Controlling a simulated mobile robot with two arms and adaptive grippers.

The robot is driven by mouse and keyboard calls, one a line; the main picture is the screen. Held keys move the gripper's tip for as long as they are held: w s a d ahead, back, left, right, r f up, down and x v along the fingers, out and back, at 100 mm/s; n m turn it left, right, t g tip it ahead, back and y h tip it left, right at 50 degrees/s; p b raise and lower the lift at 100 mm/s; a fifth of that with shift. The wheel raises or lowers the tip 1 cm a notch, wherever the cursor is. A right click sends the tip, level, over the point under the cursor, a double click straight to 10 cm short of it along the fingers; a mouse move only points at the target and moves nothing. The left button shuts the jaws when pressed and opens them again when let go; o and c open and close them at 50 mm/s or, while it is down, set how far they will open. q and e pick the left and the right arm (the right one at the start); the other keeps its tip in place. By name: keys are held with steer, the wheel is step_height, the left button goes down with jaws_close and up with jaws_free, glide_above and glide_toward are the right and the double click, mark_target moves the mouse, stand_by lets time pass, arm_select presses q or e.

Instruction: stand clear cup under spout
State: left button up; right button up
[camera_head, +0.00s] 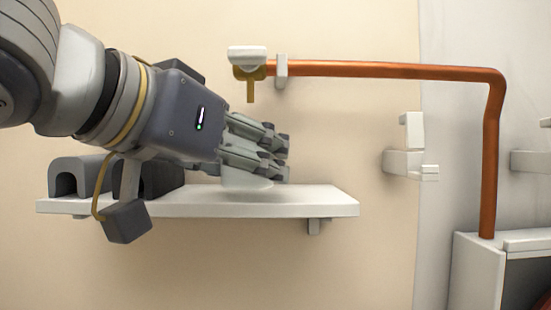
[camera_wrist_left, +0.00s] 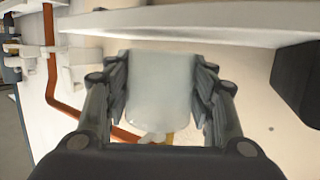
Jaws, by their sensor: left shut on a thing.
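My left gripper (camera_head: 284,157) comes in from the left above the white shelf (camera_head: 310,207). It is shut on the clear cup (camera_wrist_left: 160,88), which shows whitish and translucent between the two fingers in the left wrist view. In the head view the fingers hide most of the cup, and only its lower part (camera_head: 246,183) shows just over the shelf. I cannot tell whether it touches the shelf. The brass spout (camera_head: 250,92) points down under a white valve top (camera_head: 247,56), above the gripper. My right gripper is not in view.
Dark grey arched blocks (camera_head: 76,178) stand on the shelf's left end, partly behind my arm. A copper pipe (camera_head: 390,70) runs right from the spout, then down. White wall clips (camera_head: 405,160) are at the right. The shelf's right end is clear.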

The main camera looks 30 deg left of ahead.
mark_target(250, 192)
arm_select(q)
steer(key=shift+w+a, duration=0.5)
steer(key=shift+w, duration=0.35)
steer(key=shift+w+a, duration=0.5)
steer(key=shift+w, duration=0.3)
steer(key=shift+f+b, duration=0.2)
steer(key=shift+b, duration=0.1)
steer(key=shift+f+b, duration=0.3)
steer(key=shift+f, duration=0.15)
steer(key=o, duration=1.3)
steer(key=shift+v, duration=4.05)
